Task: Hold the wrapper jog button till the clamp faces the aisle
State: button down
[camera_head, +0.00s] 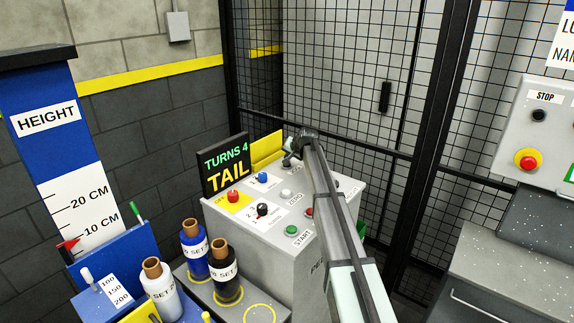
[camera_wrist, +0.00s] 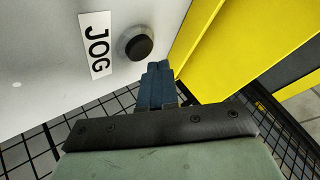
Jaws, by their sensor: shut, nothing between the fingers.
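The fingertips are just below and right of the button in that view; no clear contact shows. In the head view my arm reaches over the grey control box (camera_head: 257,245), and the fingertips cannot be made out. I cannot pick out the jog button there. No clamp can be made out in either view.
The box top carries a red button (camera_head: 233,196), a blue button (camera_head: 263,178), a black knob (camera_head: 262,209) and a green START button (camera_head: 291,230). A TURNS 4 TAIL sign (camera_head: 226,165) stands behind. A yellow plate (camera_wrist: 215,40) rises close right of my fingers. Mesh fencing (camera_head: 345,70) stands beyond.

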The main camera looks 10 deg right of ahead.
jog(key=shift+r, duration=0.15)
jog(key=shift+r, duration=2.35)
jog(key=shift+d, duration=0.1)
